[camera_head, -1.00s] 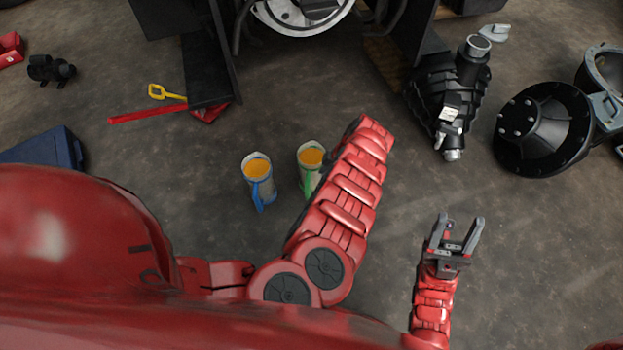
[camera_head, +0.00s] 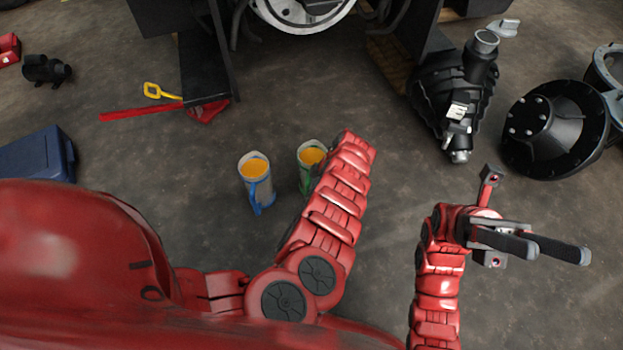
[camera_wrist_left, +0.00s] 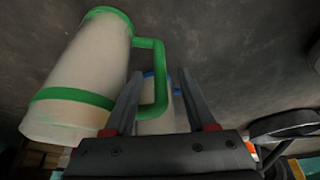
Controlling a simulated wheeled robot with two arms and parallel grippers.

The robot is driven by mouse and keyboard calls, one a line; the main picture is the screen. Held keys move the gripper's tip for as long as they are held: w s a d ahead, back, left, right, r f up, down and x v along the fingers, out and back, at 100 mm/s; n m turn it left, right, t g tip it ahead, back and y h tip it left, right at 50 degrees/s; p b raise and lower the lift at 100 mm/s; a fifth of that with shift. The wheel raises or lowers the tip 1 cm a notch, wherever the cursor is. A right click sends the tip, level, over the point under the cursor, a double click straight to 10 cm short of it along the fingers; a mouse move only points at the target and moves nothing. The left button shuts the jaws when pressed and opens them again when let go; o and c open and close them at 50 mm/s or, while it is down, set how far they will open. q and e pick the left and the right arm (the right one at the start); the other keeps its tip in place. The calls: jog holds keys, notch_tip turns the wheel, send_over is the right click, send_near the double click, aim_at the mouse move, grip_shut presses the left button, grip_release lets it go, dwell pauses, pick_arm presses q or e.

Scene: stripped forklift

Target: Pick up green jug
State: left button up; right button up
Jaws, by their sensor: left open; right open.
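The green jug (camera_head: 306,168), pale with green bands and handle and orange contents, stands on the floor, partly covered by my left arm in the head view. In the left wrist view the green jug (camera_wrist_left: 75,80) is large at upper left, and its green handle appears between the open fingers of my left gripper (camera_wrist_left: 163,95). I cannot tell whether they touch it. The left gripper is hidden under its arm in the head view. My right gripper (camera_head: 562,251) is open and empty at the right, away from the jugs.
A blue-handled jug (camera_head: 257,182) stands just left of the green one and shows behind its handle in the left wrist view (camera_wrist_left: 155,122). A black finned part (camera_head: 447,95) and a black round housing (camera_head: 553,130) lie at right. A blue box (camera_head: 38,157) is at left.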

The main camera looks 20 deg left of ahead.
pick_arm(q)
jog(key=shift+b+x, duration=0.35)
jog(key=shift+x, duration=0.4)
pick_arm(e)
jog(key=s+d+n+t+h, duration=0.1)
jog(key=s+r+n+t+h, duration=0.1)
jog(key=h, duration=0.1)
jog(key=s+d+n+t+h, duration=0.1)
jog(key=s+n+t+h, duration=0.1)
jog(key=shift+d+r, duration=0.3)
jog(key=shift+r, duration=0.05)
pick_arm(q)
jog(key=shift+c, duration=0.2)
grip_shut()
